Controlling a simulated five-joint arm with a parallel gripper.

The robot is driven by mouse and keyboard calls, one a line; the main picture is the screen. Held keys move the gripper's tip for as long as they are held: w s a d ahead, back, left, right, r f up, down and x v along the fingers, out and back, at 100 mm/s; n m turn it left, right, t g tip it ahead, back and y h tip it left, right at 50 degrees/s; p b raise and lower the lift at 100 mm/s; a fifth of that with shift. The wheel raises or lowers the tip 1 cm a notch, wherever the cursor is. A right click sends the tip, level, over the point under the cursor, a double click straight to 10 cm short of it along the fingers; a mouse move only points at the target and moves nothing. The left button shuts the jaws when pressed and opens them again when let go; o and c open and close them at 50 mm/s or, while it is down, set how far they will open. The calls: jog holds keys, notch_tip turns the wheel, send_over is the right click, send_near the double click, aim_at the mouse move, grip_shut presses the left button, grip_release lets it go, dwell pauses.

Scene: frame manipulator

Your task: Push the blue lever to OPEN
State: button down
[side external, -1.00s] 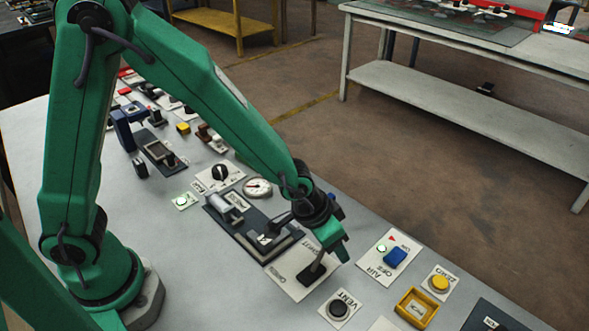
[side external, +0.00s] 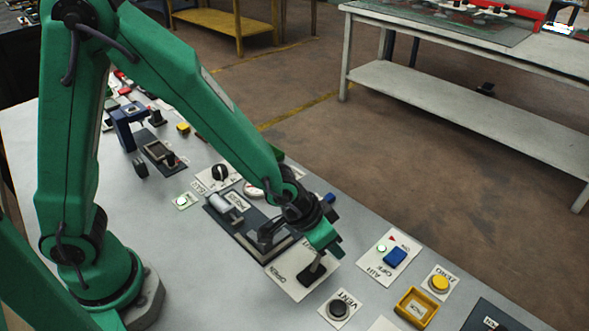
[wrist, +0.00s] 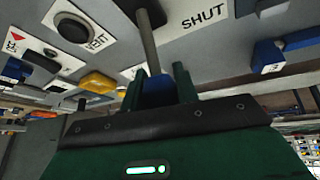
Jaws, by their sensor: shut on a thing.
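The lever's pale rod (wrist: 149,45) rises from a dark pivot, and its blue grip (wrist: 157,90) sits between the two fingers of my gripper (wrist: 157,84). The gripper is shut on that blue grip. In the side view my gripper (side external: 328,246) is over the lever's white plate (side external: 291,284) and hides the blue grip. The dark lever base (side external: 314,272) shows just below the fingers. The word OPEN is readable on the left part of the plate. SHUT is readable in the wrist view, and mostly hidden behind my gripper in the side view.
A black VENT button (side external: 338,309) stands in front of the lever plate. A blue AUX rocker (side external: 395,257), a yellow button (side external: 439,284) and a yellow-framed box (side external: 416,307) are to the right. A dark panel with a bar handle (side external: 248,229) lies close on the left.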

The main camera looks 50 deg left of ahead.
jog(key=shift+s, duration=0.1)
jog(key=c, duration=1.1)
grip_release()
jog(key=shift+o, duration=0.2)
jog(key=shift+r, duration=0.15)
jog(key=v, duration=0.7)
jog(key=shift+s+a+r, duration=0.2)
